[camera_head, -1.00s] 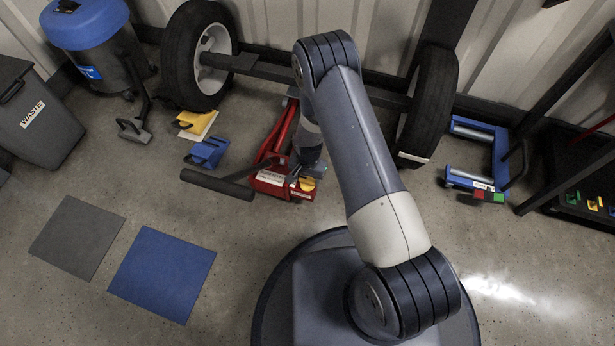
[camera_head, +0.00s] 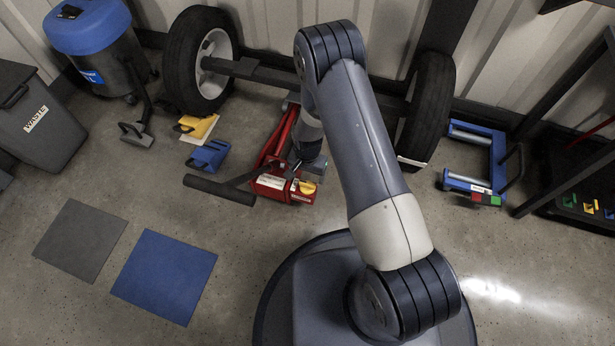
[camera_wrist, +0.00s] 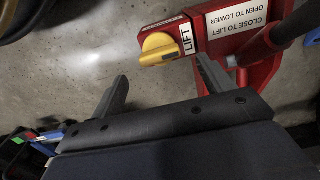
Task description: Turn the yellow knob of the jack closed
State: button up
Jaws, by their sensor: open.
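The red jack (camera_head: 272,183) stands on the floor in the head view, with its black handle (camera_head: 220,189) reaching out to the left. Its yellow knob (camera_head: 307,187) is at the right of the jack's near end. In the wrist view the yellow knob (camera_wrist: 160,48) sits on the red jack body next to a "LIFT" label, its bar lying roughly sideways. My gripper (camera_wrist: 162,85) is open and empty. Its two fingers are spread below the knob in that view, apart from it; the right fingertip is close to the red body. In the head view my arm partly hides the jack.
Behind the jack are two wheels on an axle (camera_head: 262,70). Yellow and blue wheel chocks (camera_head: 208,155) lie to its left. A blue roller stand (camera_head: 476,165) is at right. Grey and blue mats (camera_head: 165,275) lie on open floor at front left.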

aim_at(307, 182)
notch_tip(307, 182, up, 6)
jog(key=shift+f+p, duration=0.1)
jog(key=shift+p, duration=0.6)
notch_tip(307, 182, down, 11)
jog(key=b, duration=0.4)
